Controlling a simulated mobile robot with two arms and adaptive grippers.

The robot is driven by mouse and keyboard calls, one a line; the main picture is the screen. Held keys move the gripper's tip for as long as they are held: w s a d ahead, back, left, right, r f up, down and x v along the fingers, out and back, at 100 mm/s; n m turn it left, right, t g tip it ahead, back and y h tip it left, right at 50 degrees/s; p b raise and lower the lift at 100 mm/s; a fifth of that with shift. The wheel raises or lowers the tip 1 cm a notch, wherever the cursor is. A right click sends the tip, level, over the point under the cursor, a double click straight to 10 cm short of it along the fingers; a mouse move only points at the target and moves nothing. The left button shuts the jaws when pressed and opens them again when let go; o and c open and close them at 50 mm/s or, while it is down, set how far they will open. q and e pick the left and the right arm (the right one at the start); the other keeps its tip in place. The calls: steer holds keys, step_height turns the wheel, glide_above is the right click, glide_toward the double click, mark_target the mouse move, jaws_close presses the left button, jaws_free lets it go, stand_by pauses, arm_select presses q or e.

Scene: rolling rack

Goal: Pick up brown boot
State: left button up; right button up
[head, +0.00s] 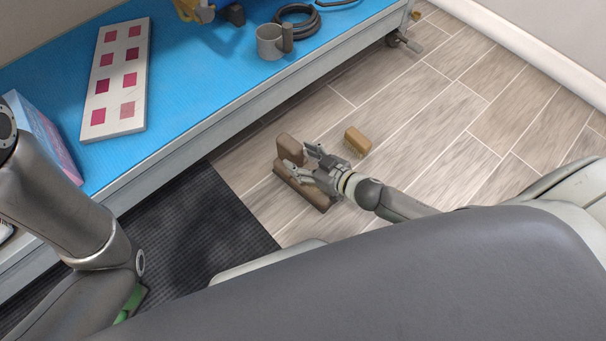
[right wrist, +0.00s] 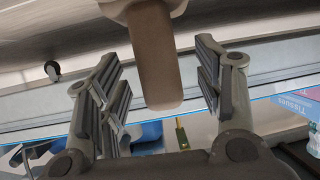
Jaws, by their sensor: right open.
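The brown boot (head: 289,148) is on the wood-look floor in front of the rack. Its upper part rises beside my right gripper (head: 300,168), and a long low brown part (head: 318,202) shows on the gripper's near side. The gripper covers its middle. In the right wrist view, a brown rounded part of the boot (right wrist: 152,60) reaches into the space between the spread fingers of the right gripper (right wrist: 160,95). Gaps show on both sides, so the fingers look apart from it. My left arm is at the left, its gripper out of view.
A small tan block (head: 358,140) lies on the floor right of the gripper. The blue-topped rack (head: 190,100) holds a grey mug (head: 268,42), a white panel with pink squares (head: 107,75) and a tissue box (right wrist: 294,100). A dark mat (head: 190,225) lies left.

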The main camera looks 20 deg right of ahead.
steer(key=shift+w+a+f+b, duration=0.15)
steer(key=shift+w+f+b, duration=0.2)
steer(key=shift+w+b, duration=0.15)
steer(key=b+x, duration=0.3)
steer(key=shift+w+a+f, duration=0.1)
steer(key=shift+w+f, duration=0.15)
steer(key=shift+w+a, duration=0.1)
steer(key=shift+w, duration=0.15)
jaws_close()
steer(key=shift+r, duration=0.15)
